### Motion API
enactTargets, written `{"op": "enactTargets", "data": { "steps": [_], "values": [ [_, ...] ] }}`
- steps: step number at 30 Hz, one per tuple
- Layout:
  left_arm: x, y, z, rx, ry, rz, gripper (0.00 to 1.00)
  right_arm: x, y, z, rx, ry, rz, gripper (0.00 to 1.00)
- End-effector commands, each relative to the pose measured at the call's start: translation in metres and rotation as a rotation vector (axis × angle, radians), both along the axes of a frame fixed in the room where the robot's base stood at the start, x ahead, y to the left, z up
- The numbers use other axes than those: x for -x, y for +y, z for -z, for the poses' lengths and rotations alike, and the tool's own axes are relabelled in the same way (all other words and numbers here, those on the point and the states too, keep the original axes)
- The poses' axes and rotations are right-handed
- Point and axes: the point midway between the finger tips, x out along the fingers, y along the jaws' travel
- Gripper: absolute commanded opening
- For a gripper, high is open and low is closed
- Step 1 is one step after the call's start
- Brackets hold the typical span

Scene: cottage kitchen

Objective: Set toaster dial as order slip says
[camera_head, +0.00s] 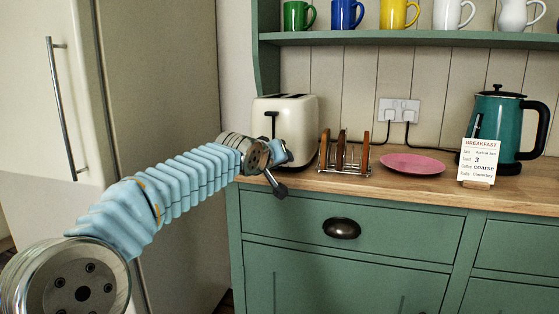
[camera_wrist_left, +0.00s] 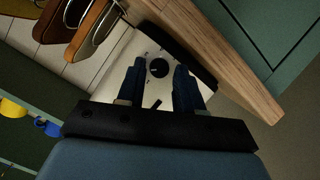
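The cream toaster (camera_head: 300,112) stands at the left end of the wooden counter. Its end face shows in the left wrist view (camera_wrist_left: 126,72), with a round black dial (camera_wrist_left: 159,68) and small marks around it. In the head view my left gripper (camera_head: 282,160) is in front of the toaster and hides the dial. In the wrist view the left gripper (camera_wrist_left: 160,78) is open, its two dark fingers on either side of the dial; I cannot tell whether they touch it. The order slip (camera_head: 478,160) stands at the right and reads toast 3, coffee coarse. My right gripper is out of view.
A toast rack (camera_head: 345,155) with brown slices stands close right of the toaster, then a pink plate (camera_head: 412,164) and a teal kettle (camera_head: 500,125). Mugs line the shelf (camera_head: 420,39) above. A fridge (camera_head: 160,120) is at the left.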

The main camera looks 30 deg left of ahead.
Motion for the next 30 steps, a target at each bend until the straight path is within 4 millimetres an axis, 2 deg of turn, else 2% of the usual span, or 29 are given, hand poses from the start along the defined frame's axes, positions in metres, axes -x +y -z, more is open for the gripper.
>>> {"op": "enactTargets", "data": {
  "steps": [1,6,7,20,30],
  "values": [
    [0.000,0.000,0.000,0.000,0.000,0.000,0.28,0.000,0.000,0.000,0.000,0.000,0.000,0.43],
    [0.000,0.000,0.000,0.000,0.000,0.000,0.02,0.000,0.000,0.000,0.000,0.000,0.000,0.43],
    [0.000,0.000,0.000,0.000,0.000,0.000,0.00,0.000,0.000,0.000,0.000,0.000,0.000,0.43],
    [0.000,-0.002,0.002,-0.083,0.020,0.001,0.00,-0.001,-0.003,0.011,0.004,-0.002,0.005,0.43],
    [-0.001,-0.004,0.004,-0.345,0.081,0.000,0.00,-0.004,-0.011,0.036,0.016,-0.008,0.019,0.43]
  ]
}}
